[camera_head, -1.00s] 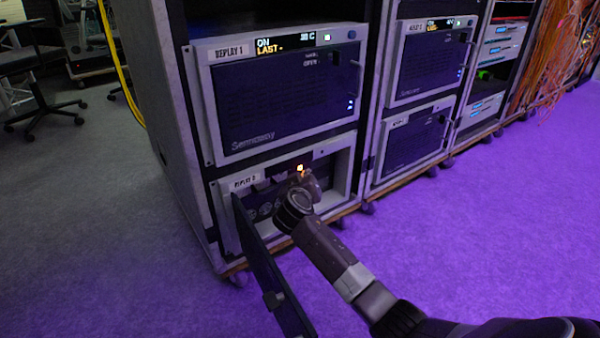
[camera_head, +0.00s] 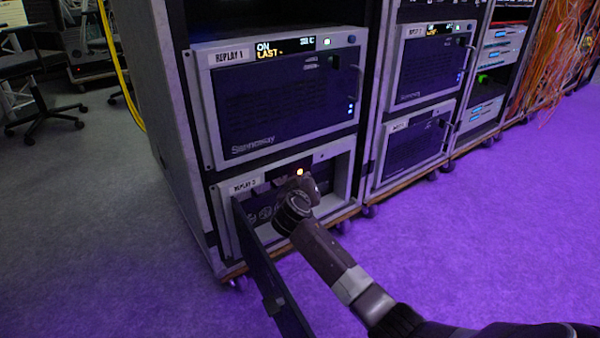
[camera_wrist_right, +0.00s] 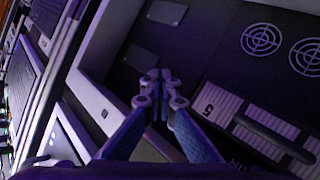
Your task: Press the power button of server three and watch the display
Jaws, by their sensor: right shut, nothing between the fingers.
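The lower unit in the left rack, labelled like REPLAY 3 (camera_head: 243,185), stands with its dark front door (camera_head: 270,275) swung open toward me. A small orange light (camera_head: 300,171) glows near its top edge. No lit text shows on this unit. My right gripper (camera_head: 303,184) is at the open front, just below the light, and hides part of the inside. In the right wrist view its fingers (camera_wrist_right: 158,82) are shut and empty, in front of a dark inner panel. I cannot tell whether they touch anything. The power button cannot be made out clearly. My left gripper is out of view.
The unit above, REPLAY 1, has a lit display (camera_head: 285,46) reading ON and LAST. A second rack (camera_head: 415,100) stands close at the right. A yellow cable (camera_head: 120,70) hangs at the left. The purple-lit floor (camera_head: 480,250) in front is clear.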

